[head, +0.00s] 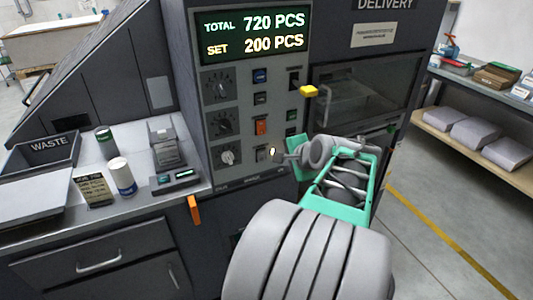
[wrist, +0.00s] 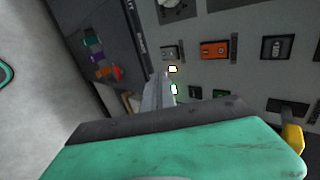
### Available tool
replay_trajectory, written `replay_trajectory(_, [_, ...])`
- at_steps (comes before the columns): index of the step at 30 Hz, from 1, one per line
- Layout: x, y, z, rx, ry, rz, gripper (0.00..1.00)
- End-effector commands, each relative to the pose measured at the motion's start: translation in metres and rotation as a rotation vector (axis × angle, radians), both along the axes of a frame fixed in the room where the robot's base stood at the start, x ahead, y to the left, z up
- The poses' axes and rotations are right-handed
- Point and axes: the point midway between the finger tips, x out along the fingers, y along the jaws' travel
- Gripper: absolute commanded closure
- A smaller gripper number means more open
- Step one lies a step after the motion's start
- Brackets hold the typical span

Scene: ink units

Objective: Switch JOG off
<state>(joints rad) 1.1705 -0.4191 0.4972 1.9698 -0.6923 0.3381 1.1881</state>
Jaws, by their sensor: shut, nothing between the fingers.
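The control panel (head: 222,148) of the dark machine carries dials, buttons and switches; their small labels cannot be read, so I cannot tell which one is JOG. My gripper (head: 279,156) is shut and empty, with its tips close to the panel's lower right part. A small bright light (head: 272,151) shows right by the tips. In the wrist view the narrow shut fingers (wrist: 160,92) point at the panel, beside small lit spots (wrist: 172,69). An orange switch (wrist: 214,50) and a dark switch (wrist: 277,47) are to their right. Whether the fingers touch the panel cannot be told.
A yellow knob (head: 309,91) sticks out from the panel above my gripper. The display (head: 254,34) reads TOTAL 720 PCS, SET 200 PCS. A counter at left holds a waste bin (head: 52,150) and a white cylinder (head: 121,177). Floor at right is clear.

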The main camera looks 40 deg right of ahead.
Motion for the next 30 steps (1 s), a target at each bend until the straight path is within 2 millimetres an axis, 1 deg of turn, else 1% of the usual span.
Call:
replay_trajectory(5, [0.004, -0.001, -0.004, 0.001, 0.003, 0.002, 1.0])
replay_trajectory(8, [0.015, -0.003, -0.012, 0.002, 0.003, 0.004, 1.0])
replay_trajectory(19, [0.074, -0.02, -0.063, 0.002, 0.006, 0.006, 1.0])
replay_trajectory(20, [0.079, -0.022, -0.064, 0.0, 0.005, 0.005, 1.0])
replay_trajectory(21, [0.087, -0.024, -0.059, -0.002, 0.004, 0.006, 1.0])
replay_trajectory(24, [0.102, -0.029, -0.058, -0.003, 0.004, 0.005, 1.0])
replay_trajectory(27, [0.11, -0.031, -0.058, -0.002, 0.004, 0.003, 1.0])
replay_trajectory(30, [0.113, -0.032, -0.058, -0.002, 0.004, 0.003, 1.0])
